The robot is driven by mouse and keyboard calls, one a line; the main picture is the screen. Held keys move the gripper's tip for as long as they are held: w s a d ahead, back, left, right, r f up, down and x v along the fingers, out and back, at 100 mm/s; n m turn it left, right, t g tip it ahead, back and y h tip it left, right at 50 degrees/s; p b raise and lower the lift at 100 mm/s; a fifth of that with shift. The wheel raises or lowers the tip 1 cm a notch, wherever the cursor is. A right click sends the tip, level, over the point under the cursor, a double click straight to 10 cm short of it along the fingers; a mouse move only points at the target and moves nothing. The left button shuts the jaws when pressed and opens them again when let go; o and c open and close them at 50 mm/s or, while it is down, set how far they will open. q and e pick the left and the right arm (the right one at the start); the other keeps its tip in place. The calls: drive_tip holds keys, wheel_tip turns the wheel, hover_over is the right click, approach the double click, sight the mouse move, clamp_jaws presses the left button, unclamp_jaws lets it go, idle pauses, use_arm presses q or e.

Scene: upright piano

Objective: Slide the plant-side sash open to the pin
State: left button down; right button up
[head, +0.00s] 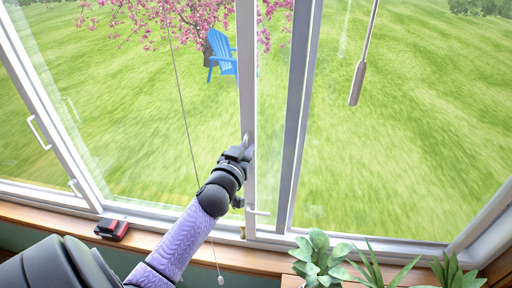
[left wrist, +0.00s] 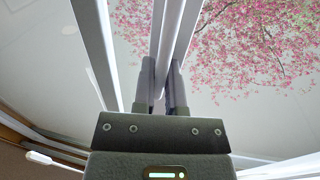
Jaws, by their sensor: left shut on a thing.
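The window sash on the plant side has a white upright stile (head: 246,75) near the middle of the head view. My left gripper (head: 245,146) is at this stile, about halfway up the visible part. In the left wrist view my left gripper (left wrist: 162,80) has its two dark fingers closed on either side of a pale upright bar (left wrist: 170,45), which looks like the sash's handle or edge. A small white latch or pin (head: 258,212) sticks out low beside the stile. My right gripper is not in view.
Potted plants (head: 318,258) stand at the lower right, by the sill (head: 262,260). A red and black object (head: 112,229) lies on the sill at left. A pull cord (head: 186,115) and a hanging wand (head: 358,82) are near the glass. Another white upright (head: 299,105) stands right of my gripper.

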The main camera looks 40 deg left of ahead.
use_arm(q)
drive_tip(key=shift+f, duration=0.1)
drive_tip(key=c, duration=1)
unclamp_jaws()
drive_tip(key=p+v, duration=0.1)
drive_tip(key=v, duration=0.9)
drive_tip(key=s+d+f+m+g+h+b, duration=0.1)
drive_tip(key=s+d+f+g, duration=0.2)
drive_tip(key=f, duration=0.8)
drive_tip(key=s+d+f+m+g+h+b, duration=0.1)
drive_tip(key=s+d+f+g+h, duration=0.15)
drive_tip(key=f, duration=0.75)
drive_tip(key=s+d+f+m+g+h+b, duration=0.1)
drive_tip(key=s+d+f+g, duration=0.3)
drive_tip(key=f, duration=0.7)
drive_tip(key=s+d+f+m+g, duration=0.1)
drive_tip(key=s+d+f+g, duration=0.1)
drive_tip(key=s+f, duration=0.2)
drive_tip(key=s+d+f+m+g+h, duration=0.1)
drive_tip(key=s+f, duration=0.3)
drive_tip(key=s, duration=0.6)
drive_tip(key=s+d+f+m+g+b, duration=0.1)
drive_tip(key=s+d+f+g, duration=0.2)
drive_tip(key=s, duration=0.4)
drive_tip(key=shift+f+m+g+h, duration=0.25)
drive_tip(key=shift+f+m+g, duration=0.2)
drive_tip(key=shift+f, duration=0.15)
